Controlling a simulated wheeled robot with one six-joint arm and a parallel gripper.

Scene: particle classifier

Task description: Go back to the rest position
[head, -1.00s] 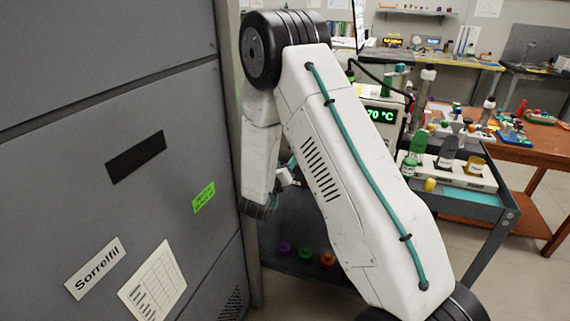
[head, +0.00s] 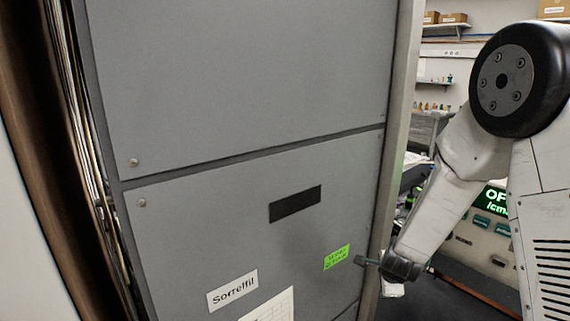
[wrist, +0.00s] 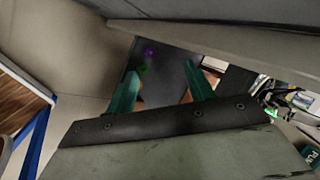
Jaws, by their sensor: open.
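My gripper (wrist: 160,70) is open in the wrist view, with its two teal fingers spread apart and nothing between them. In the head view my arm comes in from the right edge and bends down. The rest of the gripper is mostly hidden there. I cannot tell whether the finger touches the cabinet.
The cabinet carries a "Sorrelfil" label (head: 232,291) and a green note (head: 337,257). A display with green letters (head: 496,200) stands behind my arm. In the wrist view, a purple thing (wrist: 150,51) and a green thing (wrist: 144,68) lie beyond the fingers.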

